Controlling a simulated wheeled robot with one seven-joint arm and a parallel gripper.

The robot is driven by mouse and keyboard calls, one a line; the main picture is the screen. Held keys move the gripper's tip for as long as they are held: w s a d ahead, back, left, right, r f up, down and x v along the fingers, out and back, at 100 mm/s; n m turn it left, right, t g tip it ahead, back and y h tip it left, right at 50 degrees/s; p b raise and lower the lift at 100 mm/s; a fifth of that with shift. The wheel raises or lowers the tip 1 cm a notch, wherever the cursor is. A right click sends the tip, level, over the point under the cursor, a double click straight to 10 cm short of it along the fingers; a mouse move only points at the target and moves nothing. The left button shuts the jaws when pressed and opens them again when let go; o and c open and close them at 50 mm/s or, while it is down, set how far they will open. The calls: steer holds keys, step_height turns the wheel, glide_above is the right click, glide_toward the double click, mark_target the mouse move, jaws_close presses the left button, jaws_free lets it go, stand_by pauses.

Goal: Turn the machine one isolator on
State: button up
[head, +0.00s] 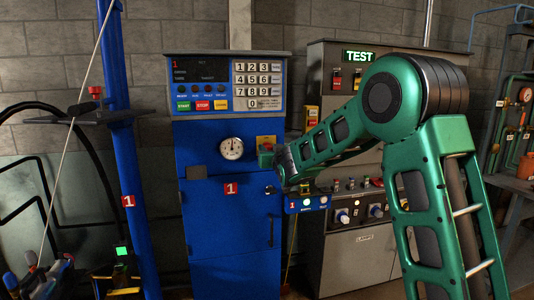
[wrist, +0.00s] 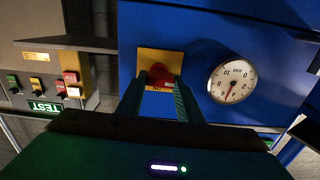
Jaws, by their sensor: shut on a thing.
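Machine one is the blue cabinet (head: 225,240) with a red "1" label (head: 230,189) on its door. Its isolator has a yellow plate (head: 266,140) on the upper right of the cabinet front, also upright in front of me in the wrist view (wrist: 150,60). In the wrist view, the isolator's red knob (wrist: 160,75) sits between the two green fingers of my gripper (wrist: 160,84). The gripper is shut on this knob. In the head view my gripper (head: 266,157) covers the knob, so its turn angle is hard to read.
A round dial gauge (head: 231,148) is just left of the isolator. A keypad and button panel (head: 228,85) is above. A grey cabinet with a lit TEST sign (head: 359,56) stands to the right. A small blue switch box (head: 307,203) sits below my forearm.

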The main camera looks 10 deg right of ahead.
steer(key=m, duration=0.8)
steer(key=shift+d+m, duration=0.2)
steer(key=shift+m, duration=0.2)
steer(key=shift+d+f+m, duration=0.1)
steer(key=shift+d+m, duration=0.05)
steer(key=shift+m, duration=2)
steer(key=shift+d+f+m, duration=0.1)
steer(key=shift+d+m, duration=0.05)
steer(key=shift+m, duration=2)
steer(key=shift+f, duration=0.1)
steer(key=o, duration=1.1)
steer(key=shift+a, duration=0.1)
